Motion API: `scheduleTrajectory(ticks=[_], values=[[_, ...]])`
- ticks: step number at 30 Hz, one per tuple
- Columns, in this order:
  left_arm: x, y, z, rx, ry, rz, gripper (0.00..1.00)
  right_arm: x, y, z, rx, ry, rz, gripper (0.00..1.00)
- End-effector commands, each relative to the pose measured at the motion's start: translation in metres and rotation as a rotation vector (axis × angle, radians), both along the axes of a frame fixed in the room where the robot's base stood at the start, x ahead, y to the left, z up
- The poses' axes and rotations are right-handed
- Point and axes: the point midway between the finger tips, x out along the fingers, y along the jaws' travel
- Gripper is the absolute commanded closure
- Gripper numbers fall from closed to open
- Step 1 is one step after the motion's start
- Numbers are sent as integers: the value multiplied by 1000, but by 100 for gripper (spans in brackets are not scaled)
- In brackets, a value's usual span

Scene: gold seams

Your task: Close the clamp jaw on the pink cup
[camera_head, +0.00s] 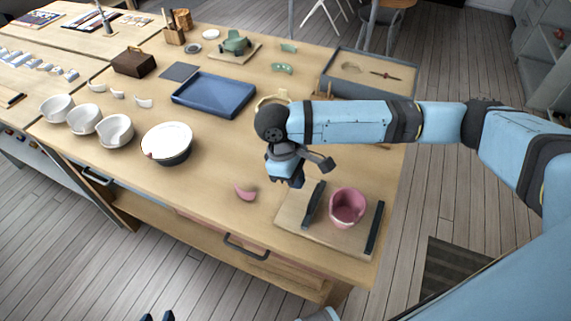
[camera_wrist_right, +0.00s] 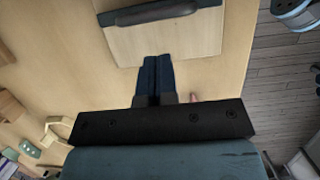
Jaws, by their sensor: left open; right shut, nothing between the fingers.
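The pink cup (camera_head: 347,208) stands upright on the clamp's wooden board (camera_head: 290,222) at the table's front right corner. Its rim looks uneven. A dark jaw bar (camera_head: 313,206) stands to its left with a small gap, and another dark bar (camera_head: 375,228) stands to its right. The right wrist view shows the board (camera_wrist_right: 165,45) and one dark bar (camera_wrist_right: 155,12), but not the cup. My right gripper (camera_head: 292,180) is shut and empty, above the table left of the board; its fingers (camera_wrist_right: 158,78) point toward the bar. My left gripper (camera_head: 158,316) is open at the bottom edge, off the table.
A pink shard (camera_head: 245,193) lies left of the board. A grey bin (camera_head: 370,75) stands at the back right. Bare table surrounds the shard.

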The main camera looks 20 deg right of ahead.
Motion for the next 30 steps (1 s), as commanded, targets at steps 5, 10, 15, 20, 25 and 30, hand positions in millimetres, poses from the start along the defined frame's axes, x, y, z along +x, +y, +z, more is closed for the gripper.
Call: scheduleTrajectory(ticks=[5, 10, 15, 20, 25, 30], values=[[1, 2, 1, 5, -5, -3, 57, -15, -14, -3, 0, 0, 0, 100], [1, 4, 1, 9, -5, -6, 57, -19, -17, -4, 0, 0, 1, 100], [1, 3, 1, 10, -5, -7, 57, -19, -17, -4, 0, 0, 1, 100], [1, 1, 3, 6, -6, -7, 57, -20, -17, -3, 1, 1, 0, 100], [1, -1, 21, 6, -19, -6, 57, -27, -24, 1, 1, 3, -2, 100], [1, 0, 37, 16, -39, -11, 57, -39, -34, 1, -1, 4, -1, 100]])
